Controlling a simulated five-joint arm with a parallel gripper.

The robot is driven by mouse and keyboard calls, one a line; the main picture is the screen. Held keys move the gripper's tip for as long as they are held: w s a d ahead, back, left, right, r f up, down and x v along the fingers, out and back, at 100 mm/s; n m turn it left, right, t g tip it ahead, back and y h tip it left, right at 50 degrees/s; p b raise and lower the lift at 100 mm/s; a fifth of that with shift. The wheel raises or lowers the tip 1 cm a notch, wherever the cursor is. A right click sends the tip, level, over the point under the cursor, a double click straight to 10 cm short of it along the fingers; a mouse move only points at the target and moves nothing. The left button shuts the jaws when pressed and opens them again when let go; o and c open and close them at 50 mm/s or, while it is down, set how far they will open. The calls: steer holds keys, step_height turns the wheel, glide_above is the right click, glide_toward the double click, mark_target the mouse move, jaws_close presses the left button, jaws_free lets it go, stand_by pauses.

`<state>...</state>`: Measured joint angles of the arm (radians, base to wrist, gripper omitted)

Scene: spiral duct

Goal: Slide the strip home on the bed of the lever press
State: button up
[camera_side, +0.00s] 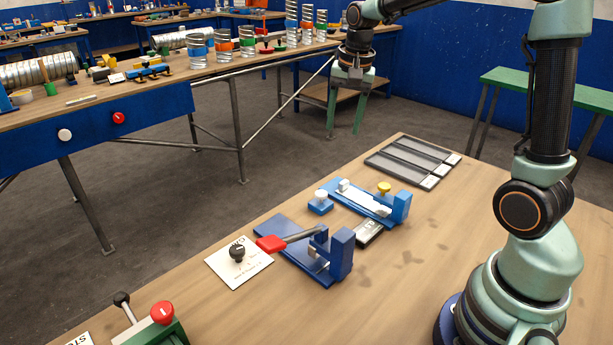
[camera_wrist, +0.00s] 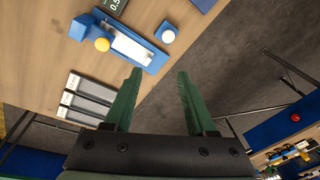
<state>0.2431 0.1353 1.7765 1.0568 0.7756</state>
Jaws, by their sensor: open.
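The lever press (camera_side: 328,260) is a dark blue frame and base with a red-handled lever (camera_side: 272,243), on the near table. Behind it is a blue fixture (camera_side: 401,207) with a yellow knob (camera_side: 384,187). A pale strip (camera_side: 363,201) lies along this fixture and shows more clearly in the wrist view (camera_wrist: 131,48). I cannot tell whether a strip is on the press bed. My gripper (camera_side: 345,132) hangs in the air beyond the table's far edge, away from both fixtures. Its green fingers are wide apart and empty in the wrist view (camera_wrist: 156,75).
A small blue box with a white button (camera_side: 320,201) stands beside the fixture. A dark display (camera_side: 369,233) lies between fixture and press. Dark trays (camera_side: 410,158) lie at the far end. A black knob on a white plate (camera_side: 238,256) is left of the press. The table's right side is clear.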

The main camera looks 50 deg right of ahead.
mark_target(344, 181)
steer(key=w+d+f+m+g, duration=0.2)
steer(key=w+d+f+m, duration=0.2)
steer(key=d+f+m, duration=0.3)
steer(key=shift+n, duration=0.3)
steer(key=f, duration=1.3)
steer(key=shift+w+d+f, duration=0.1)
steer(key=shift+d+f, duration=0.2)
steer(key=shift+d, duration=0.05)
jaws_close()
steer(key=c, duration=0.8)
jaws_free()
jaws_close()
steer(key=shift+w+r, duration=0.15)
steer(key=shift+w, duration=2.6)
step_height(344, 181, up, 7)
